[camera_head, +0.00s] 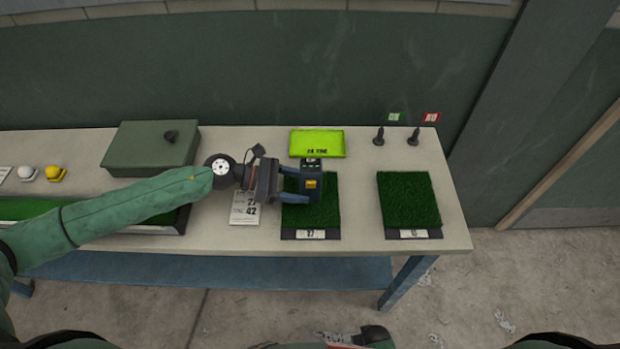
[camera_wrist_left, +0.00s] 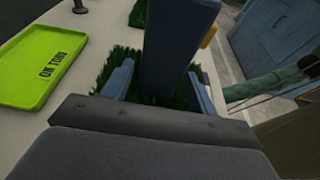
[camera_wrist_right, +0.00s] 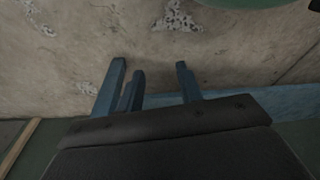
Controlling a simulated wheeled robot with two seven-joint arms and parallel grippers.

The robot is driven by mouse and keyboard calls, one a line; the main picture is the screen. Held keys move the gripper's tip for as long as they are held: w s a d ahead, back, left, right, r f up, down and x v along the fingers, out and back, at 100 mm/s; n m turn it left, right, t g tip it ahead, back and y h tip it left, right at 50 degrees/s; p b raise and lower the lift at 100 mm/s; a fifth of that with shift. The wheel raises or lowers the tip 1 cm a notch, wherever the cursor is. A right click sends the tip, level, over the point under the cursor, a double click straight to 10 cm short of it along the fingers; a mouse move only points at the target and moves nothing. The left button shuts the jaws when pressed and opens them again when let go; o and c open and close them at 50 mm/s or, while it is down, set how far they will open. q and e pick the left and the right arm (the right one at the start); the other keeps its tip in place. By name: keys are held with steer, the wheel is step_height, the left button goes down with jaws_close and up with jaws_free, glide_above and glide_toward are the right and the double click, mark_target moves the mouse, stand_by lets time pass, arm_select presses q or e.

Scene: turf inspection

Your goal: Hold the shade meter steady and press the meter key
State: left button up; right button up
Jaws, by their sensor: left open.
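The shade meter (camera_head: 311,167), a dark blue block with a yellow key (camera_head: 311,184), stands on the turf sample (camera_head: 325,215) labelled 27. My left gripper (camera_head: 304,185) is open, with its fingers on either side of the meter. In the left wrist view the meter (camera_wrist_left: 178,45) rises between the two blue fingers (camera_wrist_left: 160,86), and gaps show beside it. The yellow key (camera_wrist_left: 208,38) shows only at its edge there. My right gripper (camera_wrist_right: 155,80) is open and empty, with floor behind its fingers in the right wrist view.
A second turf sample (camera_head: 409,198) lies at the right. A lime tray (camera_head: 317,140) lies behind the meter. Two dark pegs (camera_head: 378,137) stand at the back right. A green box (camera_head: 150,147) and a paper card (camera_head: 244,212) are to the left. Bare tabletop (camera_head: 360,195) separates the samples.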

arm_select(q)
steer(key=shift+x, duration=1.1)
arm_select(e)
steer(key=shift+f, duration=0.1)
arm_select(q)
steer(key=shift+c, duration=0.5)
arm_select(e)
steer(key=shift+s, duration=0.1)
arm_select(q)
steer(key=c, duration=0.5)
arm_select(e)
jaws_close()
